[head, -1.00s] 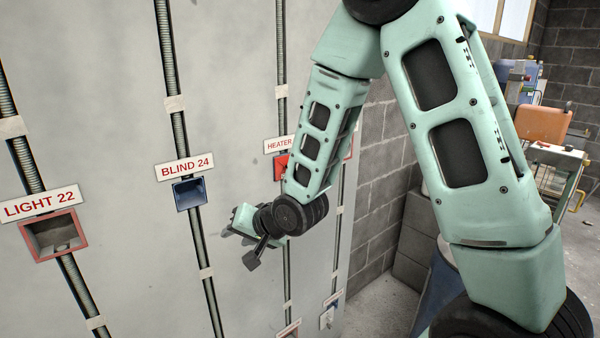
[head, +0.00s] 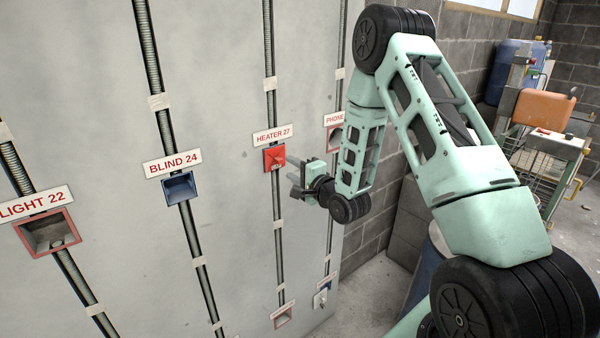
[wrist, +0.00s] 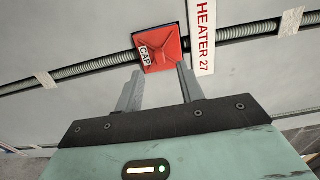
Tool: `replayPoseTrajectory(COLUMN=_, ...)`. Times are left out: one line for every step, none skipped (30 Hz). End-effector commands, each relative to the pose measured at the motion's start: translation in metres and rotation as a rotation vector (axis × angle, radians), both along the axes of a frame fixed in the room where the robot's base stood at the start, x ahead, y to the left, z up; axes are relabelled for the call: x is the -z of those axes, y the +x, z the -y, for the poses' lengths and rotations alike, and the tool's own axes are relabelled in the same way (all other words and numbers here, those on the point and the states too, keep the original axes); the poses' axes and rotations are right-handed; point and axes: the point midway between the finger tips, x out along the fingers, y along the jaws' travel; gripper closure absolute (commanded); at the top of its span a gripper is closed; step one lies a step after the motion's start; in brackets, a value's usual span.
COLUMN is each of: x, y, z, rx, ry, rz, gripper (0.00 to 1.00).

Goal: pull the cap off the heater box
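The heater box is on the grey wall under the label HEATER 27 (head: 272,135), with a red square cap (head: 274,158) over its front. In the wrist view the red cap (wrist: 160,50) shows a raised cross-shaped relief and a small white CAP tag (wrist: 145,54). My gripper (head: 291,175) is just to the right of the cap in the head view. In the wrist view the two grey fingers of my gripper (wrist: 158,83) are spread apart, with nothing between them. The fingertips reach toward the cap's near edge; whether they touch it cannot be told.
Label BLIND 24 (head: 172,163) marks an open blue box (head: 180,187) to the left. Further left is the red-rimmed LIGHT 22 box (head: 48,234). The PHONE box (head: 336,139) is close behind my arm on the right. Vertical conduits run along the wall.

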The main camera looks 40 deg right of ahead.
Motion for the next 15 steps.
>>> replayPoseTrajectory(x=0.000, y=0.006, z=-0.001, rx=-0.002, ry=-0.001, rz=-0.001, gripper=0.62)
replayPoseTrajectory(x=-0.001, y=0.010, z=-0.001, rx=-0.002, ry=-0.001, rz=0.000, gripper=0.62)
replayPoseTrajectory(x=-0.001, y=0.014, z=-0.001, rx=-0.002, ry=-0.002, rz=0.000, gripper=0.62)
replayPoseTrajectory(x=-0.001, y=0.018, z=-0.001, rx=-0.002, ry=-0.002, rz=0.000, gripper=0.62)
replayPoseTrajectory(x=-0.001, y=0.021, z=-0.001, rx=-0.001, ry=-0.002, rz=0.000, gripper=0.62)
replayPoseTrajectory(x=-0.001, y=0.025, z=-0.001, rx=-0.001, ry=-0.002, rz=0.000, gripper=0.62)
replayPoseTrajectory(x=0.000, y=0.029, z=-0.001, rx=0.000, ry=-0.002, rz=0.001, gripper=0.62)
replayPoseTrajectory(x=0.001, y=0.032, z=-0.001, rx=0.001, ry=-0.002, rz=0.001, gripper=0.62)
replayPoseTrajectory(x=0.001, y=0.035, z=-0.001, rx=0.001, ry=-0.002, rz=0.001, gripper=0.62)
replayPoseTrajectory(x=0.001, y=0.038, z=-0.001, rx=0.001, ry=-0.002, rz=0.001, gripper=0.62)
replayPoseTrajectory(x=0.001, y=0.041, z=-0.001, rx=0.000, ry=-0.002, rz=0.001, gripper=0.62)
replayPoseTrajectory(x=0.001, y=0.044, z=-0.002, rx=0.000, ry=-0.002, rz=0.000, gripper=0.62)
replayPoseTrajectory(x=0.001, y=0.046, z=-0.002, rx=0.000, ry=-0.001, rz=0.000, gripper=0.62)
replayPoseTrajectory(x=0.001, y=0.047, z=-0.002, rx=0.000, ry=-0.001, rz=0.000, gripper=0.62)
replayPoseTrajectory(x=0.001, y=0.050, z=-0.002, rx=0.000, ry=-0.002, rz=0.000, gripper=0.62)
